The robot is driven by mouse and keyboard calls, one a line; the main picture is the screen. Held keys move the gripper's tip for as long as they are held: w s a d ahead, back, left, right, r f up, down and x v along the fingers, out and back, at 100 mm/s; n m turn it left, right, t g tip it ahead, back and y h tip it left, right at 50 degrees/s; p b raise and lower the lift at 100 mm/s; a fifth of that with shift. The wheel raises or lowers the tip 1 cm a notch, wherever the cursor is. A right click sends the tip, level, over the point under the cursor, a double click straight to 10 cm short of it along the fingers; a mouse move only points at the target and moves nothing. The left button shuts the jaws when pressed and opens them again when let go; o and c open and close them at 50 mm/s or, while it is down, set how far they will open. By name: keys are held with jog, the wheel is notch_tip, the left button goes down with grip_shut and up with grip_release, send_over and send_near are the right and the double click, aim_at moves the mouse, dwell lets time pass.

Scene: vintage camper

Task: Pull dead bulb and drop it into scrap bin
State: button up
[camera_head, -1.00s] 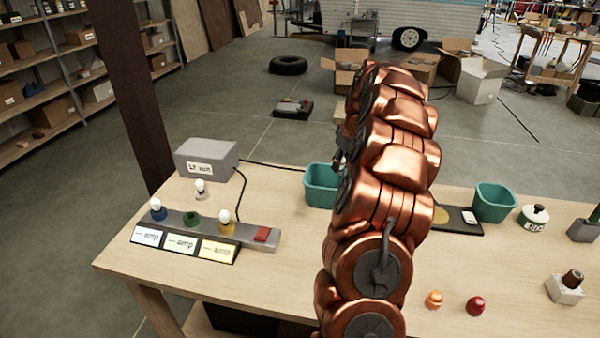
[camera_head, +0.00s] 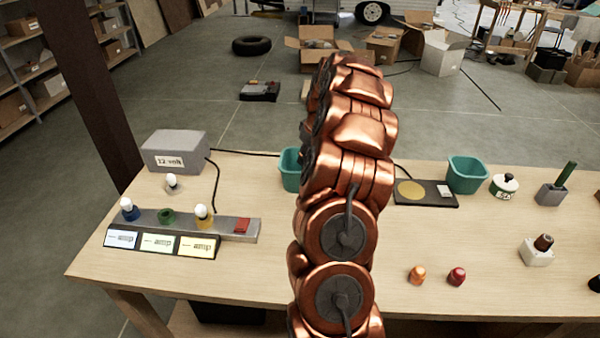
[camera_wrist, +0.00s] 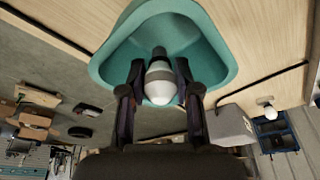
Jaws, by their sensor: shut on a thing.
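In the wrist view my gripper (camera_wrist: 160,72) is shut on a white bulb (camera_wrist: 160,88) with a dark base. The bulb shows against the opening of a teal bin (camera_wrist: 105,72); I cannot tell how far above or inside it is. In the head view my arm hides the gripper and the held bulb. A teal bin (camera_head: 289,172) shows partly, left of my arm. Another teal bin (camera_head: 467,177) stands at the right. On the lamp strip (camera_head: 240,224), white bulbs stand in the blue socket (camera_head: 130,212) and yellow socket (camera_head: 203,218); the green socket (camera_head: 167,216) is empty.
A grey 12 volt box (camera_head: 175,150) and another white bulb (camera_head: 172,182) are at the table's left. A dark tray (camera_head: 425,195), orange cap (camera_head: 417,274), red cap (camera_head: 456,275) and lidded pot (camera_head: 503,186) are at the right. The front middle is largely behind my arm.

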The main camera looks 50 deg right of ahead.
jog(key=shift+f, duration=0.1)
jog(key=o, duration=1.1)
jog(key=v, duration=1.2)
jog(key=shift+a, duration=0.1)
jog(key=s+a+r+n+g+y, duration=0.1)
jog(key=s+a, duration=0.1)
jog(key=a, duration=1.3)
jog(key=s+a+r+n+g, duration=0.1)
jog(key=s+a+r, duration=0.1)
jog(key=a, duration=1.2)
jog(key=s+a+f+g, duration=0.1)
jog(key=s+a, duration=0.3)
jog(key=s, duration=0.4)
jog(key=s+a+f+m+g, duration=0.1)
jog(key=s+a+f, duration=0.2)
jog(key=s+a, duration=0.2)
jog(key=s+a+f+g+h, duration=0.1)
jog(key=s+a, duration=0.4)
jog(key=s, duration=0.6)
jog(key=shift+s+f+m, duration=0.3)
jog(key=shift+s+f, duration=0.05)
jog(key=shift+f, duration=0.35)
